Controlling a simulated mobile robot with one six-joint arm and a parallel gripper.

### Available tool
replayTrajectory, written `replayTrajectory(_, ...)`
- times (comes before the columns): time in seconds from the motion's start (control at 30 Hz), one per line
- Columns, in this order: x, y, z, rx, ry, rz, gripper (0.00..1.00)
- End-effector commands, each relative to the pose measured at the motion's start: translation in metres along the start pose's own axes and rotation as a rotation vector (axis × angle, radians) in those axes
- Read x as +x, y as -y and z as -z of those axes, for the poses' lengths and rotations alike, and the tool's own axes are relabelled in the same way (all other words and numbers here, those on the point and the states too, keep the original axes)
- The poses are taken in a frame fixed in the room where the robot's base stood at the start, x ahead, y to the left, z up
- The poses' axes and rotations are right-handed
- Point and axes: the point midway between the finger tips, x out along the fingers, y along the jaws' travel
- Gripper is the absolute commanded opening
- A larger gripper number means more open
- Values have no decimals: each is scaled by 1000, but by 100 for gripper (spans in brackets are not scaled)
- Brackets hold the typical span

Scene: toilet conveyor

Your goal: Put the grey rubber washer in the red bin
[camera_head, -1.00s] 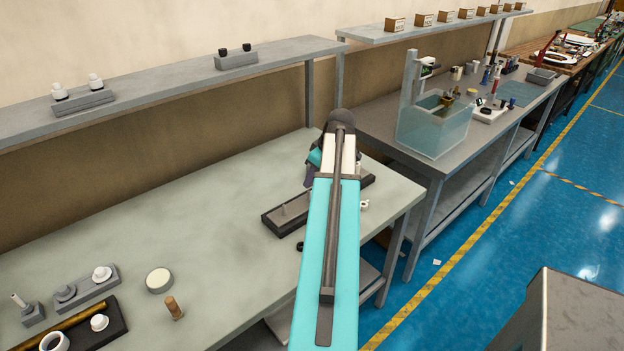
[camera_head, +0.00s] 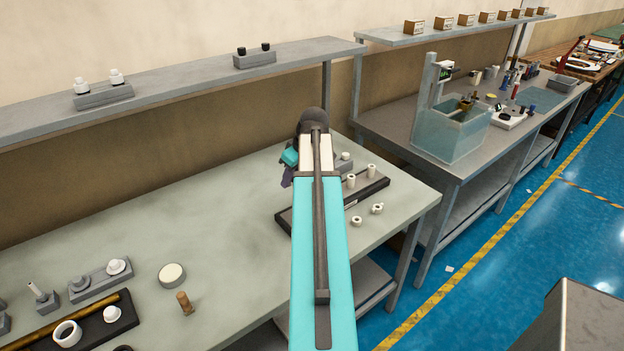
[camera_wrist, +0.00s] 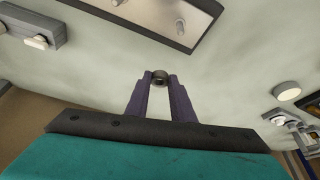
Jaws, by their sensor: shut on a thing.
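My gripper (camera_wrist: 160,83) has two purple fingers shut on a small dark grey ring (camera_wrist: 160,76), which looks like the grey rubber washer. The ring sits between the fingertips, above the pale bench top. In the head view my gripper (camera_head: 287,177) shows beside the end of my arm, over the back of the near bench. My arm hides part of it, and the ring cannot be made out there. I see no red bin in either view.
The near bench (camera_head: 230,225) holds a dark tray (camera_head: 372,192) with white pegs, loose white rings (camera_head: 377,208), a round white-topped disc (camera_head: 172,274) and a wooden peg (camera_head: 185,303). A shelf (camera_head: 180,90) runs above. A clear tank (camera_head: 450,135) stands on the bench beyond.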

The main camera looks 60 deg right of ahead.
Motion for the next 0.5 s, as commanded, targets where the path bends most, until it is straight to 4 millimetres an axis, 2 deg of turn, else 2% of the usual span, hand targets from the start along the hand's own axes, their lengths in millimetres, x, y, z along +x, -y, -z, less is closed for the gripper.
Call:
replayTrajectory(0.03, 4, 14, 11, -8, -1, 2, 0)
replayTrajectory(0.2, 11, 54, 44, -12, 0, 4, 0)
replayTrajectory(0.5, 22, 128, 94, -21, -1, 7, 0)
